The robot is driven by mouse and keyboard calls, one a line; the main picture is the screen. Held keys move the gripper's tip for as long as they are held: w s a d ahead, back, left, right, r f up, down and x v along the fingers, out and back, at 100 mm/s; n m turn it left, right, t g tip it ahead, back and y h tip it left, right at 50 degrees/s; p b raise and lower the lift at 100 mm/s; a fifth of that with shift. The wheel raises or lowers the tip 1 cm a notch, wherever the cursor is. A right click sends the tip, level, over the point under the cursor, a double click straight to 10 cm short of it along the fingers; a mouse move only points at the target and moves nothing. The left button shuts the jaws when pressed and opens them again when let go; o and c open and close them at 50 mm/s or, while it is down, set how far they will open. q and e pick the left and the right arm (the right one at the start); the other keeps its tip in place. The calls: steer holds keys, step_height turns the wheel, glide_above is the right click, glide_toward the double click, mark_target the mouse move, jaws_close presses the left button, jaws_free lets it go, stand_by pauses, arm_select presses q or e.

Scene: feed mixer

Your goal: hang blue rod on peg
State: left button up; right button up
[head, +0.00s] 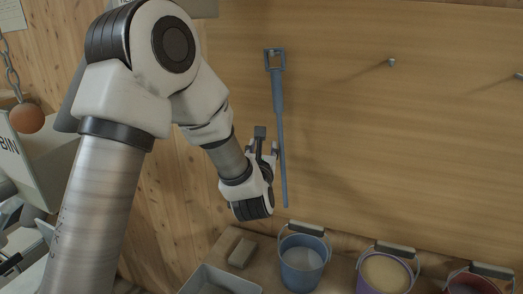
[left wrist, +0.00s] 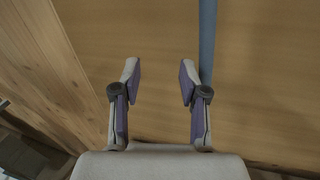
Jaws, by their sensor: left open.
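The blue rod (head: 281,135) is upright against the wooden wall panel, with its square loop (head: 274,60) at the top and its tip hanging free below. Whether a peg passes through the loop is too small to tell. My left gripper (head: 267,150) is open and empty, just left of the rod's middle. In the left wrist view the rod (left wrist: 208,35) runs outside the open fingers (left wrist: 160,72), behind the right one. Two bare pegs show on the panel, one right of the rod (head: 391,62) and one at the right edge (head: 519,76). My right gripper is not in view.
The panel between rod and pegs is clear.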

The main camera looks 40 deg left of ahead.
arm_select(q)
steer(key=x, duration=0.3)
steer(key=shift+f+p, duration=0.1)
steer(key=shift+p, duration=0.2)
jaws_close()
steer(key=shift+w+f, duration=0.1)
jaws_free()
